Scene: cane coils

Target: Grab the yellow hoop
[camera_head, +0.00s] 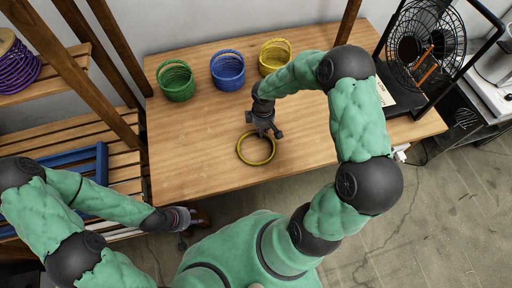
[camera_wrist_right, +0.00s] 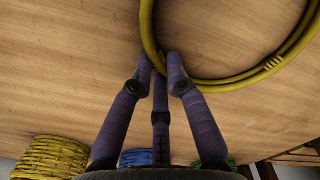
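The yellow hoop (camera_head: 240,156) lies flat on the wooden table, near the middle of its front part. It also shows in the right wrist view (camera_wrist_right: 222,88). My right gripper (camera_head: 265,134) is at the far edge of the hoop, pointing down. In the right wrist view its fingertips (camera_wrist_right: 160,60) are apart, with a stretch of the hoop's rim running between them. Whether a finger touches the rim is unclear. My left gripper (camera_head: 184,218) hangs off the table's front left corner, away from the hoop; its fingers are too small to read.
Green (camera_head: 176,82), blue (camera_head: 228,71) and yellow (camera_head: 274,56) baskets stand along the back of the wooden table (camera_head: 200,135). A black fan (camera_head: 420,45) is at the right end. A slatted shelf (camera_head: 125,160) with a purple coil (camera_head: 14,70) stands left. The tabletop around the hoop is clear.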

